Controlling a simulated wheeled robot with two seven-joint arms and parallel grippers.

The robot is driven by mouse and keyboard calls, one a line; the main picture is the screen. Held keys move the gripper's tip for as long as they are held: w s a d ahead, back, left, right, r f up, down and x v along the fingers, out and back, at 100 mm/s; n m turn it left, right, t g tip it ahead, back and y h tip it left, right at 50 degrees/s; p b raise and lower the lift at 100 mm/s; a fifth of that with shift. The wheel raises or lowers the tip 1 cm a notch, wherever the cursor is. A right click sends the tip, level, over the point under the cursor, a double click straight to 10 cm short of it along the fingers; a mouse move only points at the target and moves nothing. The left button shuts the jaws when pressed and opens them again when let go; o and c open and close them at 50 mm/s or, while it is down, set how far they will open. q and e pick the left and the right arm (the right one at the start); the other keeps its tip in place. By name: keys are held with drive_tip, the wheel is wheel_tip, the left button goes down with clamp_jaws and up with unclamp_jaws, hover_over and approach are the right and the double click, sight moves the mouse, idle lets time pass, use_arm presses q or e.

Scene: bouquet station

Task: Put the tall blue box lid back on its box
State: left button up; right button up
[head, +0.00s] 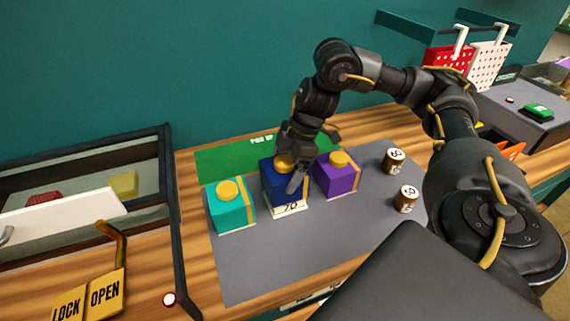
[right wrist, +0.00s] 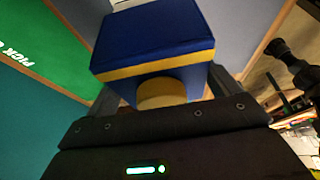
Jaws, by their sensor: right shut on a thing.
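The blue box (head: 283,188) stands on the grey mat between a teal box and a purple box, with a white "70" label (head: 290,208) at its lower front. A round yellow knob (head: 284,162) is at its top. My right gripper (head: 297,172) reaches down from above and is shut on the knob of the blue lid. In the right wrist view, the yellow knob (right wrist: 161,92) lies between the fingers, with the blue body and yellow band (right wrist: 155,65) beyond. The fingers partly hide where lid and box meet, so I cannot tell whether the lid is seated. My left gripper is out of view.
The teal box (head: 230,207) and purple box (head: 336,176) stand close on either side, each with a yellow knob. Two small numbered cans (head: 406,198) stand to the right on the mat (head: 300,255). The mat's front is clear. A glass-topped case (head: 80,190) is at left.

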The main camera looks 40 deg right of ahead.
drive_tip(key=shift+f, duration=1.35)
idle(1.1)
drive_tip(key=o, duration=0.7)
drive_tip(key=shift+o, duration=0.2)
wheel_tip(320, 180, up, 8)
drive_tip(key=p, duration=0.8)
idle(0.6)
